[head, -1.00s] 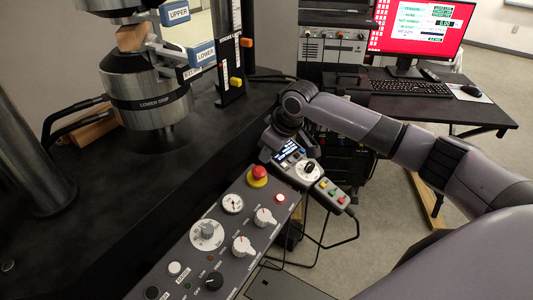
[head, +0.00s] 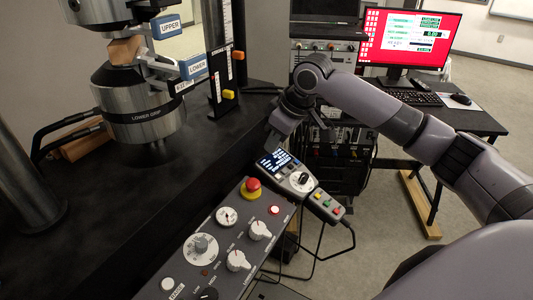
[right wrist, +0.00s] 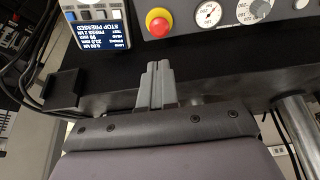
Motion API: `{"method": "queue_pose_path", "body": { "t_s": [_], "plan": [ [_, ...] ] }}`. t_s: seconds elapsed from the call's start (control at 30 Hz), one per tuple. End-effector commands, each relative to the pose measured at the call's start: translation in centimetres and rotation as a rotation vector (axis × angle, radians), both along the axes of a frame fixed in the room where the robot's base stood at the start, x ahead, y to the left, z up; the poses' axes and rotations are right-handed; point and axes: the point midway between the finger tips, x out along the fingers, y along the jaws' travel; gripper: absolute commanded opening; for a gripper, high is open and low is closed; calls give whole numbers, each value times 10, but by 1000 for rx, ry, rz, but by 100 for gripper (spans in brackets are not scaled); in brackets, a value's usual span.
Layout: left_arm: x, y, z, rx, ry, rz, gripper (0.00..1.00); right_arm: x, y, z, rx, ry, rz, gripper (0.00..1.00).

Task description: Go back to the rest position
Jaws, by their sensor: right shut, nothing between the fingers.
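My right gripper (head: 270,146) is above the upper end of the handset (head: 297,178) with the lit display, its arm reaching in from the right. In the right wrist view its two grey fingers (right wrist: 157,68) are together with nothing between them. They point toward the control panel's edge, near the red emergency button (right wrist: 158,22). I cannot tell whether they touch anything. My left gripper is not in view. A tan lattice specimen (head: 125,50) sits between the upper and lower grips of the testing machine, partly hidden by the grip parts.
The lower grip (head: 140,100) stands on the black machine bed at left. The control panel (head: 225,245) with knobs and a red button (head: 252,186) lies below my right gripper. A desk with a red-screened monitor (head: 412,38) and keyboard stands at back right. Grey floor is open at right.

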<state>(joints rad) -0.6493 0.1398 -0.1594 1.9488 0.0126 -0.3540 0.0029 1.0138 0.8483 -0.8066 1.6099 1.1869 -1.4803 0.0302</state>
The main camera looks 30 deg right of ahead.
Motion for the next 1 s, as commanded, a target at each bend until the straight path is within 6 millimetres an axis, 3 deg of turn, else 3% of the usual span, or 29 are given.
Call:
{"method": "queue_pose_path", "body": {
  "t_s": [0.27, 0.37, 0.47, 0.7, 1.0],
  "plan": [
    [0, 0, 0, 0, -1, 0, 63, -1, 2, -2, 0, 1, 4, 0],
    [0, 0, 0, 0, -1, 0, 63, -6, 12, -15, -5, 8, 26, 0],
    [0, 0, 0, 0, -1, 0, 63, -19, 32, -39, -11, 17, 67, 0],
    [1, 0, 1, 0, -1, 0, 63, -69, 88, -102, -2, 18, 151, 0],
    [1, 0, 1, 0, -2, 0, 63, -140, 128, -148, 50, 1, 121, 0]
  ]
}}
